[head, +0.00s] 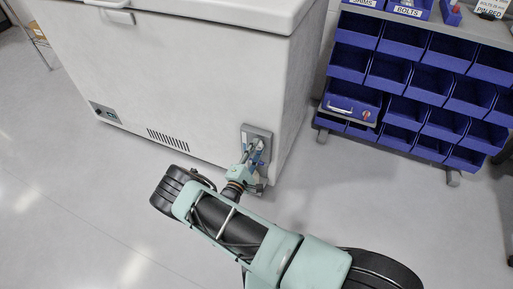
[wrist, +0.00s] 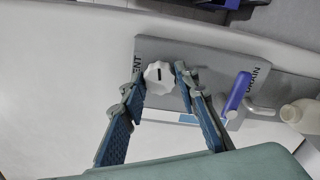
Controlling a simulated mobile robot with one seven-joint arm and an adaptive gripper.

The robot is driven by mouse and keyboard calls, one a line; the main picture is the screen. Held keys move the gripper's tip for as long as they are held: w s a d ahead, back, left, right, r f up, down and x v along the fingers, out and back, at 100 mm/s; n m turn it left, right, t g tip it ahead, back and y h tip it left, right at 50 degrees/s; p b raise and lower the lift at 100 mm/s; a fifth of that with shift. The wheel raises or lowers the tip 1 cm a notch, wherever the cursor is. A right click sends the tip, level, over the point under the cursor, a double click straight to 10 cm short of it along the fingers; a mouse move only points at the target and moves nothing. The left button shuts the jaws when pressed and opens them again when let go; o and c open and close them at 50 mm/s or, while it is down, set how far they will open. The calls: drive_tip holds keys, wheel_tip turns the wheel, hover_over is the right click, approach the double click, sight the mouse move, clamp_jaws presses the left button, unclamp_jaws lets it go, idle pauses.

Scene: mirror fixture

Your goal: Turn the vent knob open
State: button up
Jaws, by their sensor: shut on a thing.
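The vent knob (wrist: 158,77) is a white, scalloped dial with a dark slot mark, on a grey panel (wrist: 205,52) lettered "…ENT" on the left and "DRAIN" on the right. My gripper (wrist: 160,78) is shut on the knob, one fingertip on each side of it. In the head view the panel (head: 259,130) is fixed low on the front of a white chest freezer (head: 190,70), near its right corner. My gripper (head: 252,155) reaches it there, and the knob is hidden or too small to make out.
A blue handle (wrist: 238,92) stands out beside the knob at the drain side. A pale container (wrist: 301,115) is at the far right of the wrist view. A rack of blue bins (head: 408,75) stands right of the freezer. Open floor (head: 85,200) lies left.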

drive_tip(key=m+p, duration=0.1)
drive_tip(key=m, duration=0.3)
drive_tip(key=shift+m+p, duration=0.3)
drive_tip(key=m+p, duration=0.2)
drive_tip(key=m, duration=0.2)
drive_tip(key=shift+r+m, duration=0.1)
drive_tip(key=shift+m, duration=0.2)
drive_tip(key=m+p, duration=0.2)
drive_tip(key=m, duration=0.3)
drive_tip(key=shift+m+p, duration=0.95)
drive_tip(key=shift+m, duration=0.85)
drive_tip(key=o, duration=1.1)
drive_tip(key=shift+o, duration=0.2)
drive_tip(key=v, duration=1.2)
